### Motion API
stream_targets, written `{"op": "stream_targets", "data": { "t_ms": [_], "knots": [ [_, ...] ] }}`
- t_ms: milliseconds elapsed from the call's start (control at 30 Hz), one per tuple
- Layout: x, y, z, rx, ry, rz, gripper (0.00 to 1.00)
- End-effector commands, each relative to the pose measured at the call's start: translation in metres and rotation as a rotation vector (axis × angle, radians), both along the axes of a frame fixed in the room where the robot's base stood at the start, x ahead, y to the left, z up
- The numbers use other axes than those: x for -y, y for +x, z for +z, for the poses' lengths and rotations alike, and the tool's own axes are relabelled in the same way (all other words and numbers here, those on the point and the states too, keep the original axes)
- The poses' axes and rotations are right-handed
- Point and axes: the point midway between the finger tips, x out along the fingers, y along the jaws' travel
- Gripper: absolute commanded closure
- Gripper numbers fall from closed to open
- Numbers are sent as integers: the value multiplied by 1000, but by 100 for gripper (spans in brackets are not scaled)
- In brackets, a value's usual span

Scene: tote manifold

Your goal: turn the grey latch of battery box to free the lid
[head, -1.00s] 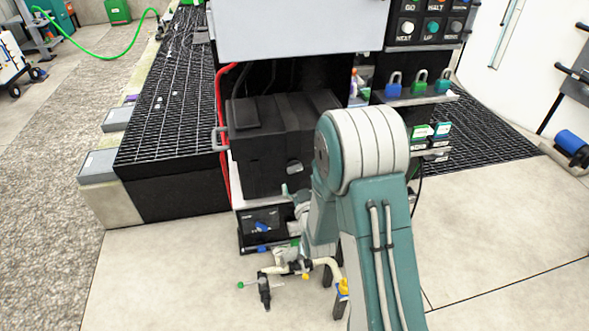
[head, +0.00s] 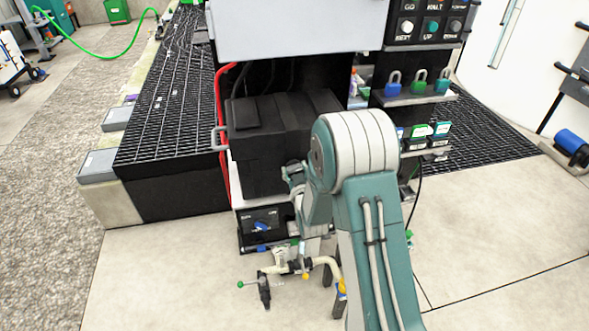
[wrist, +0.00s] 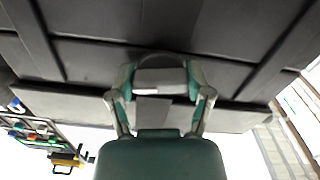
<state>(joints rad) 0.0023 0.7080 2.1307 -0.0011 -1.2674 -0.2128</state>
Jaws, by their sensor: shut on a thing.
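The black battery box (head: 262,160) stands on a white shelf under the grey cabinet, and its dark face fills the upper part of the wrist view (wrist: 110,60). In the wrist view the grey latch (wrist: 158,82) is between the two fingers of my gripper (wrist: 160,80), which are shut on it. In the head view my gripper (head: 294,172) is at the front of the box, low and to the right. My arm hides the box's right part, and the latch cannot be made out there.
A red cable (head: 222,130) runs down the box's left side. Below is a black panel with a blue knob (head: 261,226), and pipework with valves (head: 285,268).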

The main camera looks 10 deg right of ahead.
Motion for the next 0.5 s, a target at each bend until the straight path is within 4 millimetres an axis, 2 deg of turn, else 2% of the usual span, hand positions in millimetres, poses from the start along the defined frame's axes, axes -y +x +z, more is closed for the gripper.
{"op": "stream_targets", "data": {
  "t_ms": [133, 500],
  "knots": [
    [-1, 1, 0, 2, 25, 2, 82],
    [-1, 1, 0, 2, 226, 3, 82]
  ]
}}
